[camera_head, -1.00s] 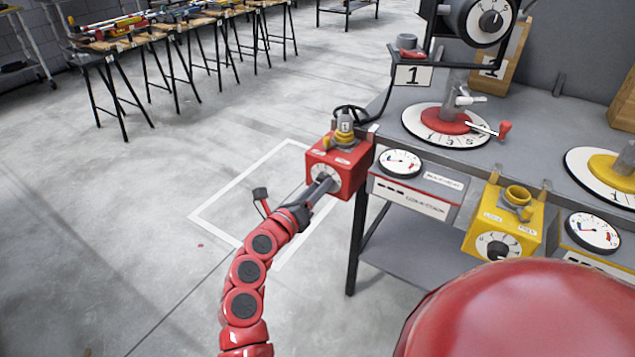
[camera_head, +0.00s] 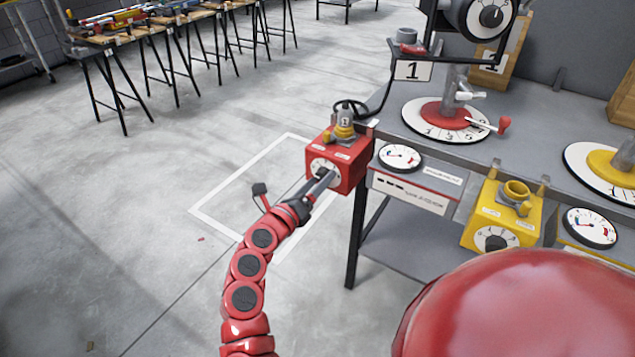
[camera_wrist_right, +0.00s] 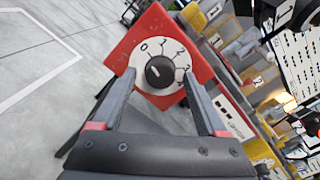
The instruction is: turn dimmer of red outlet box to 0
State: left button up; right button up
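The red outlet box (camera_head: 348,176) is fixed at the left front corner of the workbench. Its front carries a white numbered dial (camera_head: 320,166) with a round dark knob (camera_wrist_right: 160,71). In the right wrist view the 0 is at the dial's upper left; the knob's exact setting is hard to read. My right gripper (camera_head: 324,180) is in front of the dial, partly covering it. In the right wrist view its two fingers (camera_wrist_right: 160,98) are apart, one on each side of the knob, with visible gaps to it. My left gripper is not in view.
A yellow outlet box (camera_head: 508,218) with its own dial sits further right on the workbench (camera_head: 540,115). A gauge (camera_head: 400,157) is beside the red box. A red-handled crank disc (camera_head: 445,122) is behind. Open floor (camera_head: 130,230) is at left.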

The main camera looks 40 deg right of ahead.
jog(key=p+v, duration=0.1)
jog(key=v, duration=1.6)
jog(key=shift+a, duration=0.25)
jog(key=shift+s+d, duration=0.1)
jog(key=shift+s, duration=0.1)
